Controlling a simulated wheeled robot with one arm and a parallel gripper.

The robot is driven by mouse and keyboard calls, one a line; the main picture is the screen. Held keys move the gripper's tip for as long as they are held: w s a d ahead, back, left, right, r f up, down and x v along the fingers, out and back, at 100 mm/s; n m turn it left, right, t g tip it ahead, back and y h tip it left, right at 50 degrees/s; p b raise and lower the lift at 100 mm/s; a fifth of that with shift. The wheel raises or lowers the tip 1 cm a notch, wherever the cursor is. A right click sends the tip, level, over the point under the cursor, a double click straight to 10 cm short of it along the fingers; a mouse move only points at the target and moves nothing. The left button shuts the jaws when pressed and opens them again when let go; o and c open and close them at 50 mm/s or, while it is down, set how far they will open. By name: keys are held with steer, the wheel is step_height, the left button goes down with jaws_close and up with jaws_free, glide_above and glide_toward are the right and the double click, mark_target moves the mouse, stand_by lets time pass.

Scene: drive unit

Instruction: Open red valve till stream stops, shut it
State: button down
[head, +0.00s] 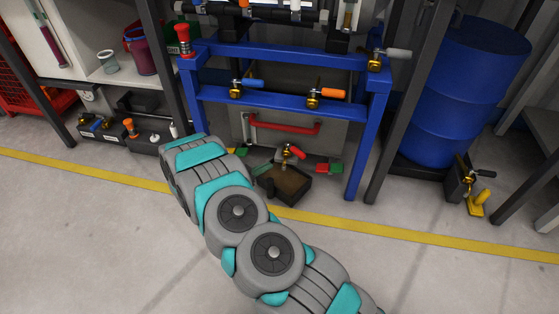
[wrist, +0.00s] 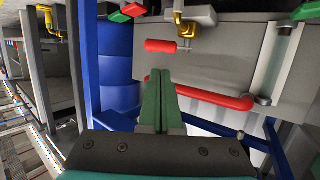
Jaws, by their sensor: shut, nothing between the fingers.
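The red valve has a gold body (head: 286,157) and a short red lever (head: 295,151), low under the blue frame. In the wrist view its red lever (wrist: 161,45) lies level across the picture, beside the gold body (wrist: 182,26). My gripper (wrist: 159,72) shows green fingers shut together, empty. The fingertips point toward the lever, with a visible gap between them in the picture. In the head view my arm hides most of the gripper. A dark tray (head: 288,199) with brown contents sits below the valve. I cannot make out a stream.
A red bar handle (head: 285,127) crosses the grey panel above the valve; it passes close by my fingers in the wrist view (wrist: 215,96). Blue-lever (head: 247,84) and orange-lever (head: 325,93) valves sit on the blue frame (head: 350,104). Red and green tags (head: 329,168) flank the valve.

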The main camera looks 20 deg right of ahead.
mark_target(301, 153)
steer(key=x, duration=1.3)
steer(key=shift+w+d, duration=0.1)
steer(key=shift+d, duration=0.05)
steer(key=shift+d, duration=0.1)
steer(key=shift+s+d+n+t+y+p, duration=0.25)
steer(key=shift+d+n+t+y, duration=0.2)
steer(key=shift+n+t, duration=0.45)
steer(key=d+n+t+y, duration=0.2)
steer(key=t, duration=0.1)
steer(key=shift+f+n, duration=0.1)
steer(key=shift+n, duration=0.2)
steer(key=shift+w+d+n+t+y+p, duration=0.3)
steer(key=shift+d+n+t+y, duration=0.15)
steer(key=shift+n+t+y, duration=0.35)
steer(key=shift+w+d, duration=0.1)
steer(key=shift+d, duration=0.25)
